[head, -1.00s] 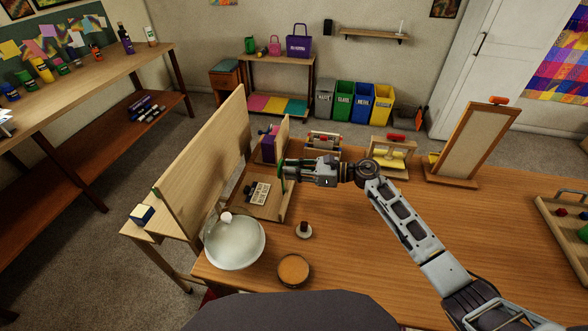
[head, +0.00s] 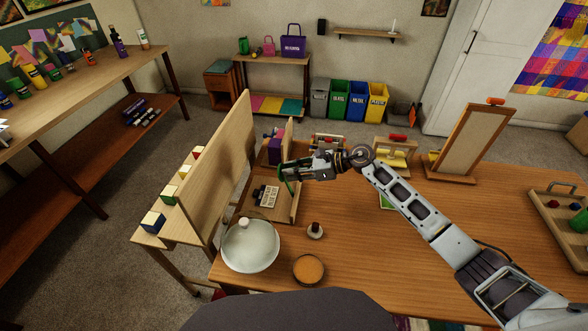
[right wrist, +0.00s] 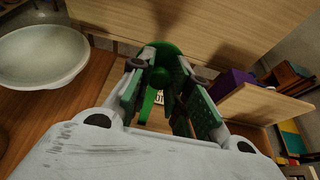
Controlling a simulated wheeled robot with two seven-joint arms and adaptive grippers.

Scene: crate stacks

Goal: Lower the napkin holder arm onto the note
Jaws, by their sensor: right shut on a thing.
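The note (head: 269,196) is a small white printed sheet lying in a wooden tray-like stand. A small dark thing sits by its left edge. The napkin holder arm (head: 289,187) looks green and curved, with a round green end in the right wrist view (right wrist: 160,52). My right gripper (head: 288,172) is shut on this green arm, above and to the right of the note in the head view. In the right wrist view my fingers (right wrist: 167,75) flank the green piece, and only a bit of the note's print shows behind it. My left gripper is not in view.
A tall wooden panel (head: 228,160) stands left of the stand. A purple block (head: 275,150) stands behind.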

